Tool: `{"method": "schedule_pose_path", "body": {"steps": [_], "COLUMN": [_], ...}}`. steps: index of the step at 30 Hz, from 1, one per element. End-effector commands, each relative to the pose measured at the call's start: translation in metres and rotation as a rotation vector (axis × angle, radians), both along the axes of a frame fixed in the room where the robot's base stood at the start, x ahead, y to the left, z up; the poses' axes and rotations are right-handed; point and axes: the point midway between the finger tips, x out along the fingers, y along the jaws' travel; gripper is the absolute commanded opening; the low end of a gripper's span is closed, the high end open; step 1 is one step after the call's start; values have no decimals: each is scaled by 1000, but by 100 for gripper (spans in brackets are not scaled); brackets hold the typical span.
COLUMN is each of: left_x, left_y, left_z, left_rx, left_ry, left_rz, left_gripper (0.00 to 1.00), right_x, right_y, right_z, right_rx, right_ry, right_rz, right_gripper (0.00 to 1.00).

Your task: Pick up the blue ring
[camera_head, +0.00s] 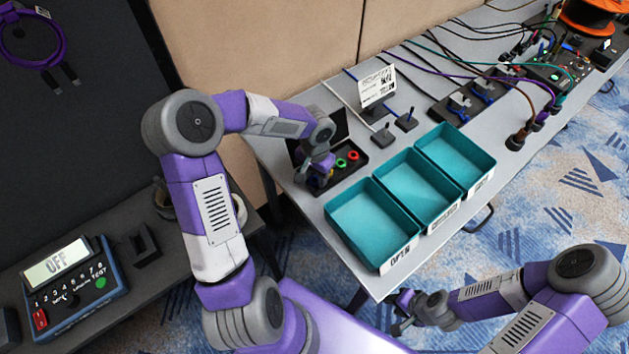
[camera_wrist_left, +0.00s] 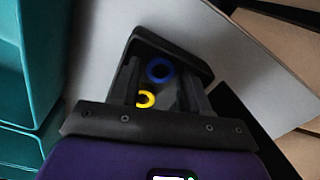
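The blue ring (camera_wrist_left: 159,70) lies in a small black tray in the left wrist view, with a yellow ring (camera_wrist_left: 146,99) just below it. My left gripper (camera_head: 308,180) is over the left end of the black tray (camera_head: 374,158) in the head view and hides most of the blue ring there. In the left wrist view its fingers (camera_wrist_left: 160,88) are apart, with the blue ring seen between and beyond them. No ring is gripped. A green ring (camera_head: 341,163) and a red ring (camera_head: 353,155) lie further right in the tray. My right gripper (camera_head: 400,312) hangs low by the table's front corner, empty.
Three teal bins (camera_head: 345,215) stand in a row right in front of the tray. Small black stands and a white label card (camera_head: 378,84) are behind it. Cables and connectors (camera_head: 470,95) fill the table's far part. A test device (camera_head: 72,285) sits on the dark left table.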

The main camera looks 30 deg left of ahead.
Motion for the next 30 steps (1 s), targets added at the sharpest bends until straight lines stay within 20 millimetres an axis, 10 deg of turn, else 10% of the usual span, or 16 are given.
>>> {"method": "schedule_pose_path", "body": {"steps": [8, 17, 30], "left_x": [0, 0, 1], "left_y": [0, 0, 0], "left_z": [0, 9, 90], "left_rx": [0, 1, 1], "left_ry": [0, -2, -2], "left_rz": [0, 0, 1], "left_gripper": [5, 5, 5], "right_x": [0, 0, 0], "right_y": [0, 0, 0], "right_z": [0, 4, 36], "right_rx": [0, 0, 0], "right_ry": [0, 0, 0], "right_rz": [0, 0, 0], "right_gripper": [36, 36, 36]}}
